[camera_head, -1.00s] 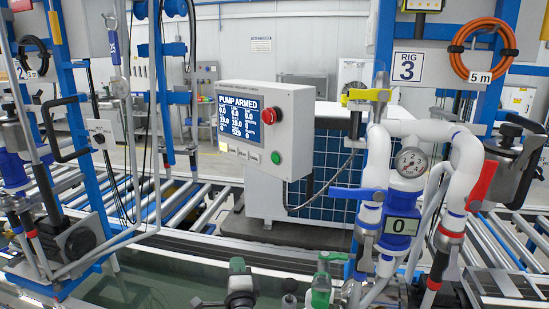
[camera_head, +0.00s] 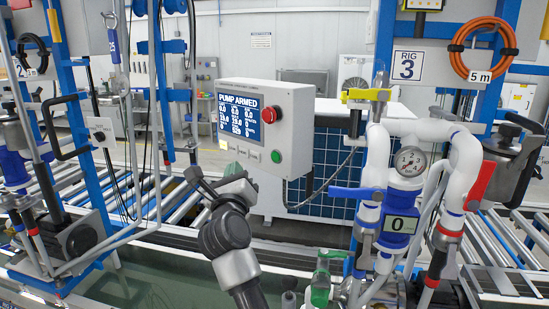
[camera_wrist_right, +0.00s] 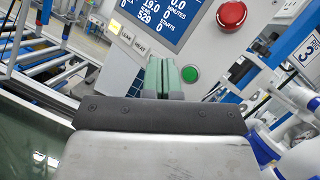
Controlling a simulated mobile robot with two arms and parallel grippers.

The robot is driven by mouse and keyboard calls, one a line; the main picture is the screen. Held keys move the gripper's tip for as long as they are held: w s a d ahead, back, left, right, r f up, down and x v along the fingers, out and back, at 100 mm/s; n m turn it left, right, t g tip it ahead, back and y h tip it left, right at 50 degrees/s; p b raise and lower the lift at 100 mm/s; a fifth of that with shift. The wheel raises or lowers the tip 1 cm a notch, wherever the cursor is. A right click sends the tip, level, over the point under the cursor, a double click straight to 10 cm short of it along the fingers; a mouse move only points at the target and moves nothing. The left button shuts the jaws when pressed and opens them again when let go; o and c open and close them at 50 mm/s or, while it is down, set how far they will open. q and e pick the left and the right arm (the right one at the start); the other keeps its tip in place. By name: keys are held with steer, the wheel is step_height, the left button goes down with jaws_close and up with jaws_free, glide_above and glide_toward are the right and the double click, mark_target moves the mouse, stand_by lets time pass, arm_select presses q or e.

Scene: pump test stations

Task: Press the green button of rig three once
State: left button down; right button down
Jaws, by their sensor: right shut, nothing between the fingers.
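The grey control box (camera_head: 299,150) of the rig stands mid-view, with a screen (camera_head: 238,116) reading PUMP ARMED. Its round green button (camera_head: 276,157) is at the lower right of the front face, below the red mushroom button (camera_head: 268,113). Both also show in the right wrist view, the green button (camera_wrist_right: 189,74) just right of my fingertips. My right gripper (camera_head: 233,168) is shut and empty, its green fingertips in front of the panel's lower edge, left of the button. In the right wrist view the fingertips (camera_wrist_right: 166,65) are together. Contact is not visible. My left gripper is not in view.
The RIG 3 sign (camera_head: 408,66) hangs on the blue frame at right. White pipes, a pressure gauge (camera_head: 410,161) and a blue-handled valve (camera_head: 357,193) stand right of the box. Roller conveyors run behind.

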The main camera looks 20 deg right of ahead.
mark_target(275, 157)
steer(key=shift+d, duration=0.1)
steer(key=shift+w+d+p, duration=0.2)
steer(key=shift+w+d, duration=0.45)
steer(key=shift+d, duration=0.65)
steer(key=shift+w+d+p, duration=0.2)
steer(key=shift+w+d, duration=0.4)
steer(key=shift+d, duration=0.7)
steer(key=shift+w+d+p, duration=0.2)
steer(key=shift+w+d, duration=0.45)
steer(key=shift+d, duration=0.65)
steer(key=shift+w+d+p, duration=0.2)
steer(key=shift+d+p, duration=0.15)
steer(key=shift+d, duration=0.05)
steer(key=shift+w+d+p, duration=0.2)
steer(key=shift+d+p, duration=0.1)
steer(key=shift+d, duration=0.1)
steer(key=shift+a, duration=0.15)
steer(key=shift+s+a, duration=0.4)
steer(key=shift+a, duration=0.15)
